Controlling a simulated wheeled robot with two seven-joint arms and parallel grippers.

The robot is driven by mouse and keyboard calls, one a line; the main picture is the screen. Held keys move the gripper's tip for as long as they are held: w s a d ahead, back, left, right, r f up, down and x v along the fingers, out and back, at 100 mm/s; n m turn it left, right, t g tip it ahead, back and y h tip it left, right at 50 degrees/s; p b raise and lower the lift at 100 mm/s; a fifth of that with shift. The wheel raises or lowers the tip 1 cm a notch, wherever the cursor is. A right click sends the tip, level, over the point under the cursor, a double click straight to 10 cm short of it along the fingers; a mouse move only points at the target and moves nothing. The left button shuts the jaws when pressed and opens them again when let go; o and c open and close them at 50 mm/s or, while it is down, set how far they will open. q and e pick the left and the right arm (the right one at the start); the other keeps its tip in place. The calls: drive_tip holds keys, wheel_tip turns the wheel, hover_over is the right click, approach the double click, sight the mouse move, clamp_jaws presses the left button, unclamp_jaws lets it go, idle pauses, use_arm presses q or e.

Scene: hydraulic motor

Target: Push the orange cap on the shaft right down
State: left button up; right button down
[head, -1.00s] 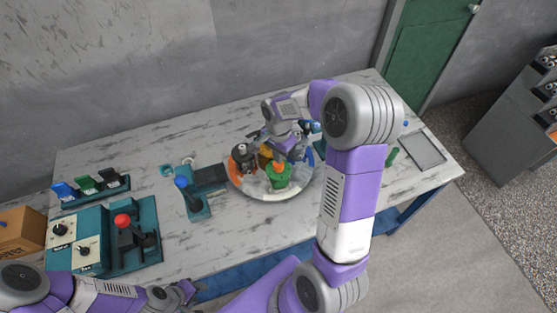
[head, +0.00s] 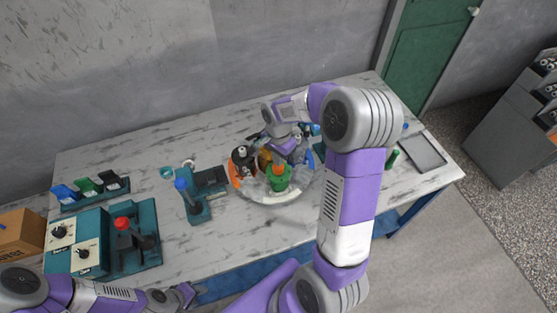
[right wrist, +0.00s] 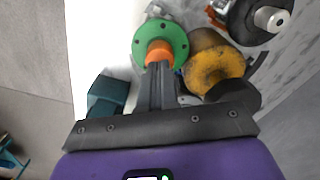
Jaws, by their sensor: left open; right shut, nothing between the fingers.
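The orange cap (head: 278,169) sits upright on top of a green round part (head: 279,179) on the round plate (head: 287,198) in the middle of the table. In the right wrist view, the orange cap (right wrist: 159,50) is centred in the green flange (right wrist: 177,39), partly covered by my fingers. My right gripper (right wrist: 160,72) is shut and empty, with its fingertips at the cap's near edge; I cannot tell whether they touch. The shaft under the cap is hidden. My left gripper (head: 187,292) is open, low at the table's front edge, far from the cap.
A black part (head: 243,161) and a yellow part (right wrist: 213,66) stand close to the green one. A teal stand with a blue knob (head: 181,184) is left of the plate. A control box with a red knob (head: 122,223) is further left. A grey tray (head: 422,153) lies right.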

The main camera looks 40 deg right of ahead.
drive_tip(key=shift+r+p, duration=1.9)
drive_tip(key=shift+r, duration=0.95)
drive_tip(key=shift+f, duration=0.1)
